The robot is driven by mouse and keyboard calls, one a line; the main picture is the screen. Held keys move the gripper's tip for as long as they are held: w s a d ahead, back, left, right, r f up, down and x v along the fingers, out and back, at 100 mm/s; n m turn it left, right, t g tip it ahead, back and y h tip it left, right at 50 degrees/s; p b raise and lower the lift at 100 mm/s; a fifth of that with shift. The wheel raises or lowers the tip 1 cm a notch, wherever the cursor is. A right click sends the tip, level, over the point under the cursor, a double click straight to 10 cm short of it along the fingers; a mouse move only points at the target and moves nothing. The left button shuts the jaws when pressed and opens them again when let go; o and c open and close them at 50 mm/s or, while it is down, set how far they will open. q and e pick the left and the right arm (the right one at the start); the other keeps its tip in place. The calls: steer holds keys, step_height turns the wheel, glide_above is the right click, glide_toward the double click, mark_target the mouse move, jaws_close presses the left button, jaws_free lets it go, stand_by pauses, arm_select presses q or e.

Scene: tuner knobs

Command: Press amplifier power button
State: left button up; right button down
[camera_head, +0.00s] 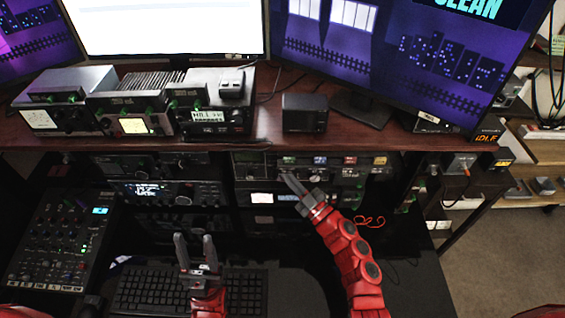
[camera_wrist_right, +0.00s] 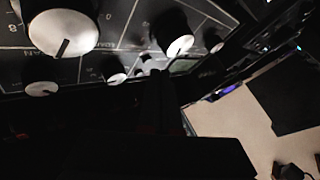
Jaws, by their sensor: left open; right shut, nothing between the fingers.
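Several dark rack units sit on the shelf under the desk top; which one is the amplifier, and where its power button is, I cannot tell. My right gripper (camera_head: 288,179) is shut and empty, its tips close in front of the right-hand rack unit (camera_head: 258,160); touch cannot be made out. In the right wrist view a dark panel with silver-faced knobs (camera_wrist_right: 62,34) is close at the upper left, and my right gripper (camera_wrist_right: 160,80) is a dark shape beside it. My left gripper (camera_head: 196,243) is open and empty above the keyboard (camera_head: 140,290).
A mixer (camera_head: 60,240) lies at the left. More radio units (camera_head: 215,118) and a small black box (camera_head: 305,113) stand on the wooden desk top (camera_head: 270,142) below the monitors (camera_head: 345,40). A red cable (camera_head: 368,221) hangs right of my right gripper. Floor shows at the right.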

steer(key=shift+w, duration=0.1)
steer(key=shift+w, duration=0.3)
steer(key=shift+w, duration=0.1)
stand_by(0.3)
steer(key=shift+s, duration=0.55)
steer(key=shift+s+p, duration=0.1)
steer(key=shift+p, duration=0.2)
